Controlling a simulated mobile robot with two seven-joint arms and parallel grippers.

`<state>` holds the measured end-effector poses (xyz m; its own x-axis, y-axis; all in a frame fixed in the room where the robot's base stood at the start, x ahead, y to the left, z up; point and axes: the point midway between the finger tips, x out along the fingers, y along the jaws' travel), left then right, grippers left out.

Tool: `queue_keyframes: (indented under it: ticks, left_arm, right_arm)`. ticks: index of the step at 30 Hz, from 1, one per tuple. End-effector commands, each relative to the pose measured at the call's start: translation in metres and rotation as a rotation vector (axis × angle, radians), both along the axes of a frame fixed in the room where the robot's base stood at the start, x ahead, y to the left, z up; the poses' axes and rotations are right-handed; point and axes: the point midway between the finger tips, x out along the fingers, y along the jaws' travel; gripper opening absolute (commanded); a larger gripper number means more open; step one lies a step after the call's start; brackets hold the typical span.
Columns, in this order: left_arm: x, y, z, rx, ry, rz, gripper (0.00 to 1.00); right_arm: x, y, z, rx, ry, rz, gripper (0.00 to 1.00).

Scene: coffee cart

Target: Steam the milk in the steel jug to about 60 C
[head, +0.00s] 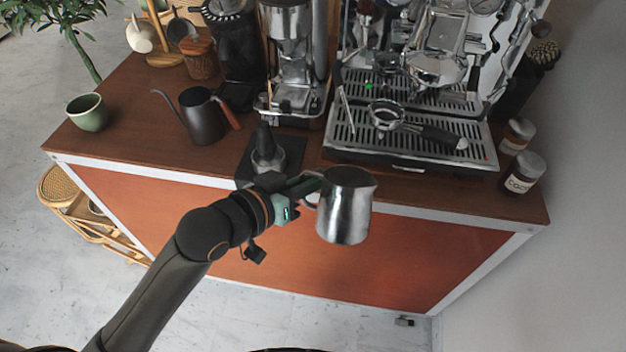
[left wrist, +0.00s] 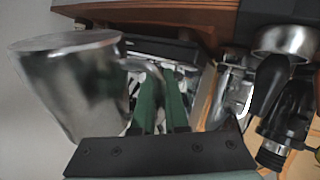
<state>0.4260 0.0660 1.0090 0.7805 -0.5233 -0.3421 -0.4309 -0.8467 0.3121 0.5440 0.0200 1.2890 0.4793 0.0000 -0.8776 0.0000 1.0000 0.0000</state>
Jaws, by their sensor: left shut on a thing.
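The steel jug (head: 345,212) hangs in the air in front of the cart's front edge, roughly upright. My left gripper (head: 312,190) is shut on its handle, on the left side of the jug. In the left wrist view the jug (left wrist: 75,88) is at the left, and the green fingers of my left gripper (left wrist: 160,98) close on the handle. The inside of the jug and any milk cannot be seen. The espresso machine (head: 432,75) stands at the back right of the cart, above and behind the jug. My right gripper is out of view.
A portafilter (head: 386,116) lies on the drip tray (head: 410,150). A tamper (head: 266,150) stands on a dark mat near the front edge. A grinder (head: 290,55), black kettle (head: 202,115), green cup (head: 87,112) and jars (head: 524,172) stand around. Open floor lies before the cart.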

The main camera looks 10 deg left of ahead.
Motion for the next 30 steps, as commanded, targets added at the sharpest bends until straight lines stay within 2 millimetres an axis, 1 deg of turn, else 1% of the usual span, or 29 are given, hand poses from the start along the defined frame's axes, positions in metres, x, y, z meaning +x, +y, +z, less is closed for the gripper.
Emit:
queue_keyframes:
  ticks: [25,30]
  left_arm:
    - [0.057,0.002,-0.020,-0.002,-0.002,0.001,0.00]
    - [0.066,0.002,-0.013,-0.003,-0.004,0.002,0.00]
  right_arm:
    - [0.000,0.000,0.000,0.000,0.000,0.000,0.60]
    - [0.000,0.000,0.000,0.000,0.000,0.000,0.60]
